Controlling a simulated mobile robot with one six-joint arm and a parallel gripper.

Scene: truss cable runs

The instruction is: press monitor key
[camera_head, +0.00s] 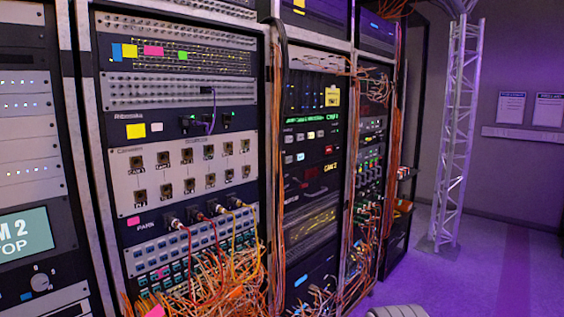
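A dark key panel (320,149) sits in the middle rack, under a strip with green lit text (310,119). It carries several small square keys. My gripper does not show in this view.
Loose orange cables (215,280) spill from the left rack's patch panel (190,250). More cables hang along the rack posts. A screen (25,233) is at far left. Open purple-lit floor (490,270) lies to the right, with a white truss tower (455,140).

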